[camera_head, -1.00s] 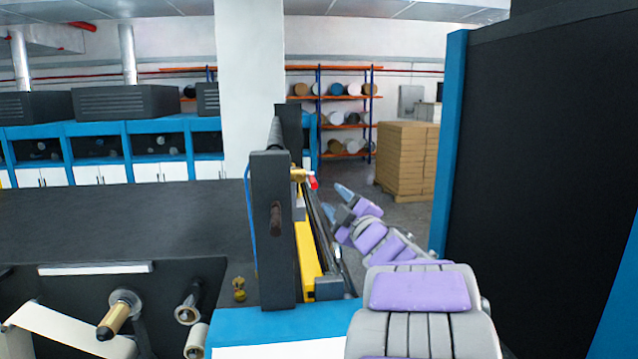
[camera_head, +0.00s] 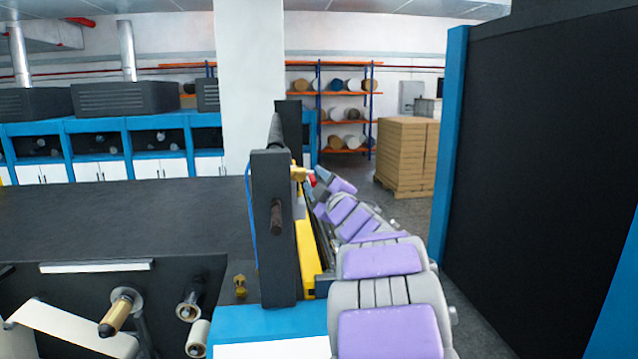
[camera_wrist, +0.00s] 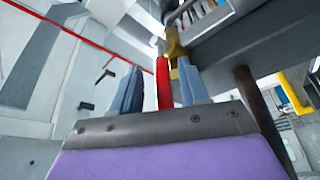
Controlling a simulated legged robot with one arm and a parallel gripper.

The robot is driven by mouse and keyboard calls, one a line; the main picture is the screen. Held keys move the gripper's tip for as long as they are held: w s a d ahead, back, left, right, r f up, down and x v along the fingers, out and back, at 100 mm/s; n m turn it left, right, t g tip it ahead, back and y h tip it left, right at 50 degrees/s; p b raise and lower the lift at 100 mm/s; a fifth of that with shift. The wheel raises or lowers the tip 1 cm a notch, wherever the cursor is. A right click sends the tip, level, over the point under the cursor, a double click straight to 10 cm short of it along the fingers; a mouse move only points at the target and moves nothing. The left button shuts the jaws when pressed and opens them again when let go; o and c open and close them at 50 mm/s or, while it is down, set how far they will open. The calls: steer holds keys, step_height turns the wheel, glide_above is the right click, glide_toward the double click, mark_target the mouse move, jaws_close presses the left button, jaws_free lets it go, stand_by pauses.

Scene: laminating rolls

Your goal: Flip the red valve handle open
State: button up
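The red valve handle (camera_head: 312,181) sits on a brass valve (camera_head: 299,174) at the right side of the dark upright post of the machine. In the wrist view the red handle (camera_wrist: 163,86) stands between my two blue-grey fingers, closer to the right one, with its brass body (camera_wrist: 173,44) beyond it. My gripper (camera_wrist: 160,90) is open, with a clear gap on the left of the handle. In the head view my gripper (camera_head: 322,179) is right beside the handle and partly overlaps it. Whether a finger touches the handle I cannot tell.
The dark post (camera_head: 272,230) and yellow bar (camera_head: 308,255) of the machine stand just left of my arm. A tall black panel with a blue edge (camera_head: 449,145) is at the right. Stacked boxes (camera_head: 402,155) and roll shelves (camera_head: 345,93) are far behind.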

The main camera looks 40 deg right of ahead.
steer(key=shift+a+r, duration=0.25)
steer(key=shift+a, duration=0.75)
steer(key=shift+c, duration=1.4)
steer(key=shift+a, duration=0.2)
steer(key=shift+c, duration=0.8)
steer(key=shift+s+d, duration=0.1)
steer(key=shift+d, duration=0.05)
steer(key=shift+c, duration=1.4)
steer(key=shift+d+f, duration=0.15)
steer(key=shift+d, duration=0.15)
jaws_close()
steer(key=shift+a, duration=0.1)
